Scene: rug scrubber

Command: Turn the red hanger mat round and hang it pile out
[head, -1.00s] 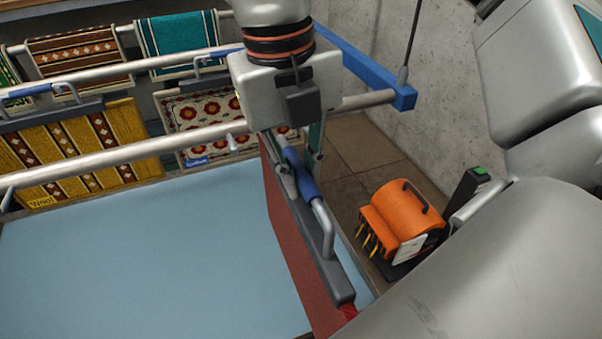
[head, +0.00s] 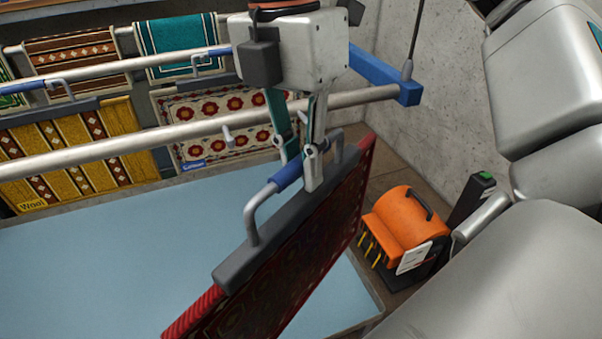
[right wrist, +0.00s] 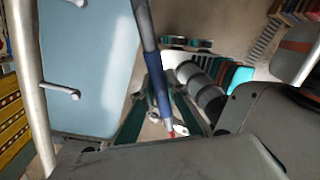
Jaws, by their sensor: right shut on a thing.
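My right gripper (head: 300,152) is shut on the blue grip of the hanger handle (head: 288,173). The grip also shows between the teal fingers in the right wrist view (right wrist: 159,95). The red mat (head: 285,270) hangs below the handle from a dark grey clamp bar (head: 290,215). It is held slantwise above the pale blue table, clear of the rails. Its dark red patterned face shows toward the head camera; its other face is hidden, and its lower part is cut off by the frame. My left gripper is not in view.
A steel front rail (head: 120,156) with pegs (head: 228,135) runs behind the mat to a blue end piece (head: 400,85). A yellow mat (head: 75,150) and a flowered mat (head: 215,125) hang beyond. An orange scrubber (head: 400,225) stands at right. The pale blue table top (head: 100,260) is bare.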

